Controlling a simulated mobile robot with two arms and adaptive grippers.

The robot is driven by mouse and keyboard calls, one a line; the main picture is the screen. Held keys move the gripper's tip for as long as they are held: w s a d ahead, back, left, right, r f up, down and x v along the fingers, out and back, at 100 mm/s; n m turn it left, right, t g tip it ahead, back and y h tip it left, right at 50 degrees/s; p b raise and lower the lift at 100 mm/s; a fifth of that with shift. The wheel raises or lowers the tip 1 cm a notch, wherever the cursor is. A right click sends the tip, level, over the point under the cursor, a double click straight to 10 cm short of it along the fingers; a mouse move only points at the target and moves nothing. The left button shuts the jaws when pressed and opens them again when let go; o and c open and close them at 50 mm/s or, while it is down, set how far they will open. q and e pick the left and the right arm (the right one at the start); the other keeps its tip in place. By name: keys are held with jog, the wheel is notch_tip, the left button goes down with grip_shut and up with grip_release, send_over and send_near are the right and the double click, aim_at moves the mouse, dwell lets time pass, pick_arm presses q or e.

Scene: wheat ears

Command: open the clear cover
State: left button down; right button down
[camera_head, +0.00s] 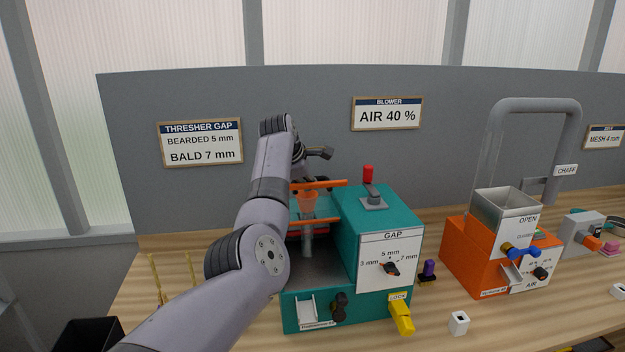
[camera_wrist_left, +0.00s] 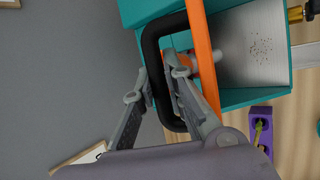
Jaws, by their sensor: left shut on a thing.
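The teal thresher (camera_head: 385,215) stands on the bench with an open-topped bay on its left side. Orange bars (camera_head: 330,184) cross above this bay and look like the clear cover's edging; its see-through panel is hard to make out. The left wrist view shows an orange bar (camera_wrist_left: 199,40) beside a black loop handle (camera_wrist_left: 151,45). My left gripper (camera_wrist_left: 158,76) is shut on the handle, one finger on each side. In the head view this gripper (camera_head: 316,153) is above the bay, at its back. I cannot tell how far the cover is tilted.
A yellow LOCK lever (camera_head: 401,315) and a GAP dial (camera_head: 391,268) are on the thresher's front. A red-topped switch (camera_head: 368,175) stands on top. An orange blower (camera_head: 470,262) is to the right. A grey panel (camera_head: 460,120) stands behind.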

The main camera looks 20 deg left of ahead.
pick_arm(q)
jog(key=shift+w+a, duration=0.1)
jog(key=shift+a, duration=0.05)
pick_arm(e)
jog(key=shift+w+d, duration=0.25)
jog(key=shift+d, duration=0.05)
jog(key=shift+s, duration=0.1)
pick_arm(q)
jog(key=c, duration=1.9)
grip_release()
pick_arm(e)
jog(key=shift+s, duration=0.25)
pick_arm(q)
jog(key=v, duration=1.2)
pick_arm(e)
jog(key=shift+w+a, duration=0.15)
